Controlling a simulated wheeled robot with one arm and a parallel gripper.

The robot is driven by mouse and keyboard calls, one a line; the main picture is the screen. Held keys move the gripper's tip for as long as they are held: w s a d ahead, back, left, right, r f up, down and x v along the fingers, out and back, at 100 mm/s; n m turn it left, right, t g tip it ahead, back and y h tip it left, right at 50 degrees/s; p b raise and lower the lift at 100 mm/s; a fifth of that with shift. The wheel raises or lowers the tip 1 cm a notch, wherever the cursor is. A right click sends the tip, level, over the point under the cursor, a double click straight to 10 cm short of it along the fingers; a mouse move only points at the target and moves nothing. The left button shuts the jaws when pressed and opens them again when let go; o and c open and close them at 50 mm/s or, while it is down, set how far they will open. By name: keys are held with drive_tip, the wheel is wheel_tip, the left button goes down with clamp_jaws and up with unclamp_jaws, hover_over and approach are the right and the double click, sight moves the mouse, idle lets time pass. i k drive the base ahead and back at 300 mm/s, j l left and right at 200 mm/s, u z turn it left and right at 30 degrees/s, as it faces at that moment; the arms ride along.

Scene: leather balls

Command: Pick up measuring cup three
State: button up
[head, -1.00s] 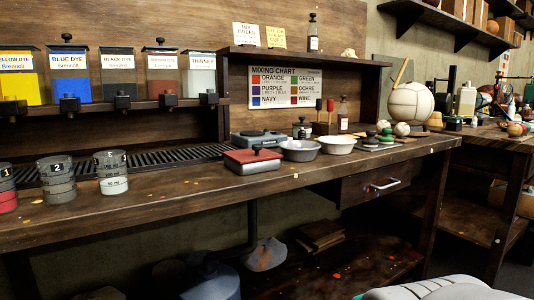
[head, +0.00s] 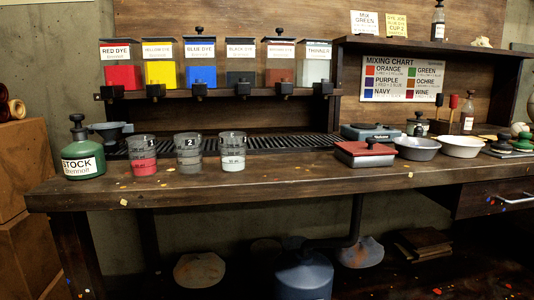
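Three clear measuring cups stand upright in a row near the front of the wooden bench. The left cup (head: 143,157) holds red liquid. The middle cup (head: 188,155) bears a 2 and looks grey inside. The right cup (head: 232,153) holds a pale liquid at its bottom; its number is too small to read, but it stands third from the left. My gripper is not in view.
A green stock bottle (head: 81,152) stands left of the cups. A red-topped box (head: 364,153) and two bowls (head: 417,148) stand to their right. Dye dispensers (head: 200,65) hang behind, above a black grate (head: 285,143). The bench front edge (head: 250,188) is clear.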

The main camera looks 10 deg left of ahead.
sight(233, 145)
drive_tip(key=u, duration=1.05)
drive_tip(key=k+u, duration=0.15)
drive_tip(key=u, duration=0.2)
